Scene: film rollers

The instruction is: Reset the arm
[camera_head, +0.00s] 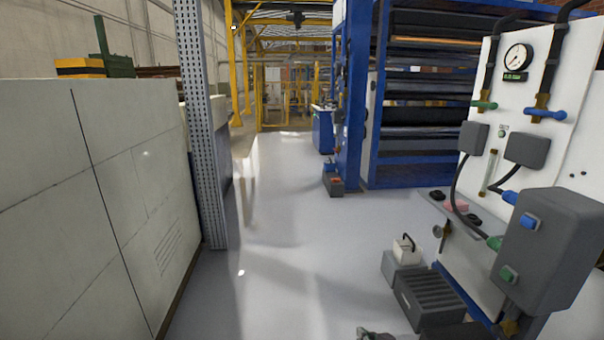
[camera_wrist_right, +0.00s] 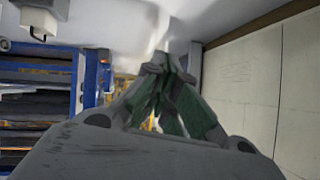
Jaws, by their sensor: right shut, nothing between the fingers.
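My right gripper (camera_wrist_right: 154,70) shows in the right wrist view, its fingers together at the tips with nothing between them. In the head view a small dark part (camera_head: 375,334) shows at the bottom edge, probably the tip of my right gripper. It is apart from the equipment to its right. My left gripper is in neither view.
A control panel (camera_head: 483,145) with gauge, valves and grey boxes stands close on the right. A ribbed grey unit (camera_head: 430,297) sits low beside it. Blue roller racks (camera_head: 365,150) stand behind. A pale wall (camera_head: 85,200) and perforated post (camera_head: 203,140) line the left. The middle floor (camera_head: 285,220) is clear.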

